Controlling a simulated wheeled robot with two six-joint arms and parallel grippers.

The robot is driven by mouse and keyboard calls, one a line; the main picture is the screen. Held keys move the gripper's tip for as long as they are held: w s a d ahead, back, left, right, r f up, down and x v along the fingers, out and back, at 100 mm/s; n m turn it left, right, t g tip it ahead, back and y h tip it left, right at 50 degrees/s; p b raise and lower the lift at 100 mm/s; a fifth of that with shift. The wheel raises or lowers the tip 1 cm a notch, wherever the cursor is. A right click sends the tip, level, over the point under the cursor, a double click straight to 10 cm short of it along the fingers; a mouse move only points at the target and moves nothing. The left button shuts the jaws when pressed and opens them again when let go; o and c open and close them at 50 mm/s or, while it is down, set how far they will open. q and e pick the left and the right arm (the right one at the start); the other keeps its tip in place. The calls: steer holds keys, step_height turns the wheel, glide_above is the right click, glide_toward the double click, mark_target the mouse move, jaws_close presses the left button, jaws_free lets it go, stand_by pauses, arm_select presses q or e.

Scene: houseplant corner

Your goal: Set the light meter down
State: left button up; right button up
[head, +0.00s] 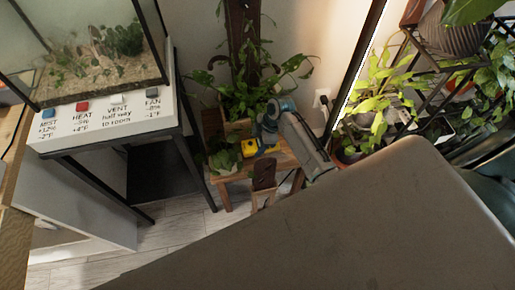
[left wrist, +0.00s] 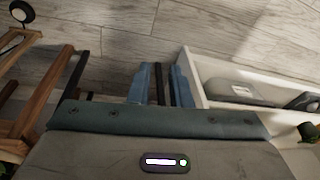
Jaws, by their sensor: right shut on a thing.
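The light meter appears to be the small yellow thing (head: 249,148) in the head view, over the small wooden table (head: 287,159). My right gripper (head: 258,139), blue-grey, reaches in from the right and is shut on it from above. Whether the meter touches the table top is hard to tell, as the gripper and wrist cover part of it.
Plants stand behind and left of the wooden table. At left, a glass terrarium (head: 95,55) sits on a stand with a white label panel (head: 110,118). A plant rack (head: 440,65) stands at right. The left wrist view shows a white-walled container (left wrist: 225,108) beside the left fingers.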

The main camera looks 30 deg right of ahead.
mark_target(257, 148)
step_height(257, 148, down, 4)
steer(key=shift+r, duration=0.25)
steer(key=shift+f, duration=0.2)
arm_select(q)
steer(key=shift+w+r, duration=0.15)
steer(key=shift+r, duration=0.65)
steer(key=shift+f, duration=0.15)
arm_select(e)
steer(key=shift+f, duration=0.1)
steer(key=o, duration=1.2)
steer(key=shift+c, duration=0.2)
arm_select(q)
steer(key=shift+d+r, duration=0.1)
steer(key=shift+r, duration=0.2)
steer(key=shift+w, duration=0.1)
